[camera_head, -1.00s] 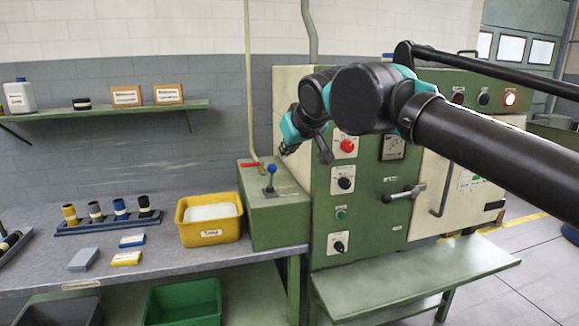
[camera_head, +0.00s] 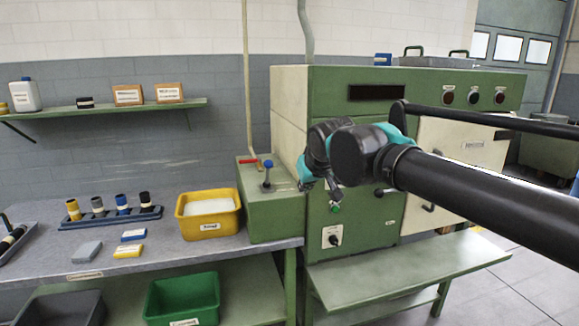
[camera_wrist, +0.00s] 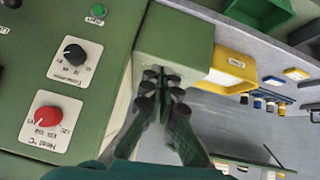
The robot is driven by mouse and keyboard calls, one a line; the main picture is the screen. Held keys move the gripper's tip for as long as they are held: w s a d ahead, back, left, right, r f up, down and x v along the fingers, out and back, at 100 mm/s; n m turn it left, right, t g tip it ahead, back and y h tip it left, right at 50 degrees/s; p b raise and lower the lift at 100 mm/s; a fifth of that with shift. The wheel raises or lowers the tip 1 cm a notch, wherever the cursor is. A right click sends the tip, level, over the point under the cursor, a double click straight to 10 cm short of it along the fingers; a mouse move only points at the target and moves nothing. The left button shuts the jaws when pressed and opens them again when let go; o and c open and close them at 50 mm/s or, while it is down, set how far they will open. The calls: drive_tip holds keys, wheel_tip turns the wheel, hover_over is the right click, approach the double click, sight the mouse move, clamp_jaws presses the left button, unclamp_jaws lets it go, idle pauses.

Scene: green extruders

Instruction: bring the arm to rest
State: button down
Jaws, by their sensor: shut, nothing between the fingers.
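My gripper (camera_head: 336,192) hangs in front of the green machine (camera_head: 330,85) in the head view, at the end of my black and teal arm. In the wrist view my gripper (camera_wrist: 162,88) shows its dark fingers together, with nothing between them. Behind the fingertips is the green box (camera_wrist: 180,45) at the machine's side. I cannot tell from the pictures how far the fingers are from the panel. My arm crosses the picture from the right and hides part of the panel.
A yellow bin (camera_head: 208,225) sits on the bench. A red knob (camera_wrist: 45,115) and a black knob (camera_wrist: 74,54) show on the panel. A green shelf (camera_head: 410,265) juts out below.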

drive_tip(key=s+d+f+m+g+h, duration=0.1)
drive_tip(key=d+f, duration=0.3)
drive_tip(key=f, duration=0.4)
drive_tip(key=s+d+f+m+g+h, duration=0.1)
drive_tip(key=d+f, duration=0.3)
drive_tip(key=f, duration=0.4)
drive_tip(key=s+d+f+m+g, duration=0.1)
drive_tip(key=s+d+f, duration=0.2)
drive_tip(key=s+f, duration=0.2)
drive_tip(key=s+d+f+m+g, duration=0.1)
drive_tip(key=s+d+f, duration=0.2)
drive_tip(key=s+f, duration=0.3)
wheel_tip(320, 180, down, 3)
drive_tip(key=shift+d+f, duration=0.1)
drive_tip(key=shift+d, duration=0.3)
